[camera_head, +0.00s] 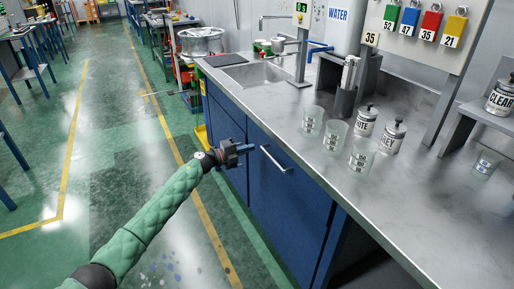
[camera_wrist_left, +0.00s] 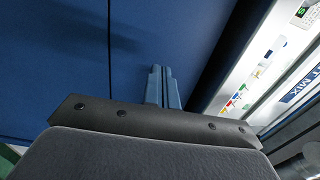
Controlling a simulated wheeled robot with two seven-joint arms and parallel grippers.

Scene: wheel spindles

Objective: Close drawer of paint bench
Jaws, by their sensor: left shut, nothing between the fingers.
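The paint bench has a grey metal top (camera_head: 310,150) and blue fronts. A blue front panel (camera_head: 285,195) carries a silver bar handle (camera_head: 273,158). I cannot tell how far, if at all, the drawer stands out from the bench. My left gripper (camera_head: 247,149) is beside the blue fronts, left of the handle, with its fingers shut and empty. In the left wrist view its two fingers (camera_wrist_left: 162,88) lie together before a blue surface (camera_wrist_left: 60,60); whether they touch it I cannot tell. My right gripper is not in view.
Several clear cups (camera_head: 335,133) and labelled cans (camera_head: 366,121) stand on the bench top near a sink (camera_head: 257,74). Colored tags (camera_head: 410,20) hang on a board above. The green floor (camera_head: 120,130) left of the bench is open.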

